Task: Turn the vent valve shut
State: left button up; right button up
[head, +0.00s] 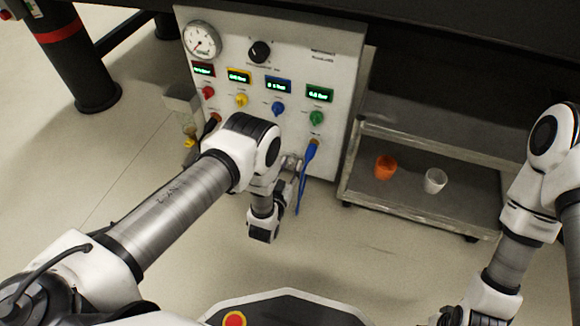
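A white control panel (345,50) stands under the dark bench. It carries a round gauge (202,41), a black knob (260,51), and a row of red (208,92), yellow (241,99), blue (278,108) and green (316,118) knobs under lit displays. I cannot tell which part is the vent valve; no label is readable. My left gripper (291,168) is close to the panel's lower part, mostly hidden behind my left wrist. Its fingers are too small and covered to read. My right arm hangs at the right edge; its gripper is out of view.
A blue hose (305,172) hangs from the panel beside my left gripper. A small fixture with a yellow part (189,142) stands left of the panel. A low metal trolley (400,203) holds an orange cup (385,167) and a white cup (435,181). Floor in front is clear.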

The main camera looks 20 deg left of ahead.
dwell(0.3)
pick_arm(q)
jog(key=n+p, duration=0.2)
jog(key=n, duration=0.1)
jog(key=shift+r, duration=0.15)
jog(key=n+p, duration=0.2)
jog(key=n, duration=0.2)
jog(key=shift+a+n+p, duration=0.1)
jog(key=shift+n+p, duration=0.2)
jog(key=shift+p, duration=0.05)
jog(key=n+p, duration=0.1)
jog(key=n, duration=0.3)
jog(key=shift+n+p, duration=0.3)
jog(key=n, duration=0.3)
jog(key=n+p, duration=0.1)
jog(key=n, duration=0.1)
jog(key=shift+f, duration=0.3)
jog(key=o, duration=1.2)
jog(key=shift+c, duration=0.2)
